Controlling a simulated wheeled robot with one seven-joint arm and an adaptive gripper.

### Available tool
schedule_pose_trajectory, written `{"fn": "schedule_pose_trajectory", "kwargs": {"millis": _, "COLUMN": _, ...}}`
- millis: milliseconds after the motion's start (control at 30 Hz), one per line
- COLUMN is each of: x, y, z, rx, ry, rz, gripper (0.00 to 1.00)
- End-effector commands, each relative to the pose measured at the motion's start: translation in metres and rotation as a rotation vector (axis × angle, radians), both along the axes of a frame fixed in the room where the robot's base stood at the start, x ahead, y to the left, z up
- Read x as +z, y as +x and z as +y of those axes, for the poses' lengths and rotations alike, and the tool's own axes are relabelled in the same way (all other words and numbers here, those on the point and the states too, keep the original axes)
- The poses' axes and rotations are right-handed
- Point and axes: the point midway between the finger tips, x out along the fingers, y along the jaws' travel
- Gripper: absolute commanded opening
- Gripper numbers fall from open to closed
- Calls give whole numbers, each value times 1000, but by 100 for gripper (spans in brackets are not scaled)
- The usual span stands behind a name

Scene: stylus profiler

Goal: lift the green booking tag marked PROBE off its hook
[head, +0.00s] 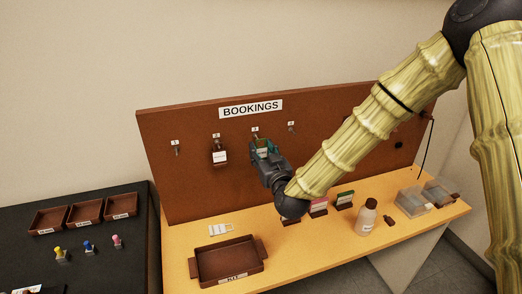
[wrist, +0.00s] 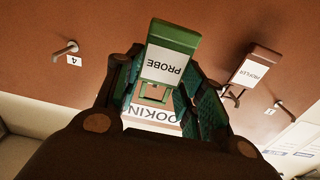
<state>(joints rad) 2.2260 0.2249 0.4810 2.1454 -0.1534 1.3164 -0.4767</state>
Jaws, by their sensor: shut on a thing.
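The green tag (wrist: 165,65) has a white label reading PROBE, upside down in the wrist view. In the head view, the green tag (head: 262,146) is partly hidden by my gripper (head: 265,156), just below the third numbered hook label on the brown board. In the wrist view, my gripper (wrist: 158,90) has one dark green-padded finger on each side of the tag and is shut on it. The tag's narrow green loop shows between the fingers. The hook behind it is hidden, so I cannot tell whether the loop still rests on it.
A brown tag (head: 219,154) marked PROFILER hangs to the left; it also shows in the wrist view (wrist: 255,68). Bare hook 4 (wrist: 66,50) is on the other side. Below are a brown tray (head: 228,262), small card stands and a bottle (head: 366,217) on the bench.

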Motion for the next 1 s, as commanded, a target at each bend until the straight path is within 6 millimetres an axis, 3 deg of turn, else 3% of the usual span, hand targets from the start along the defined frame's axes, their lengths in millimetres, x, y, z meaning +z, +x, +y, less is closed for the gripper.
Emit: {"fn": "schedule_pose_trajectory", "kwargs": {"millis": 1000, "x": 0, "y": -41, "z": -13, "rx": 0, "ry": 0, "rz": 0, "gripper": 1}}
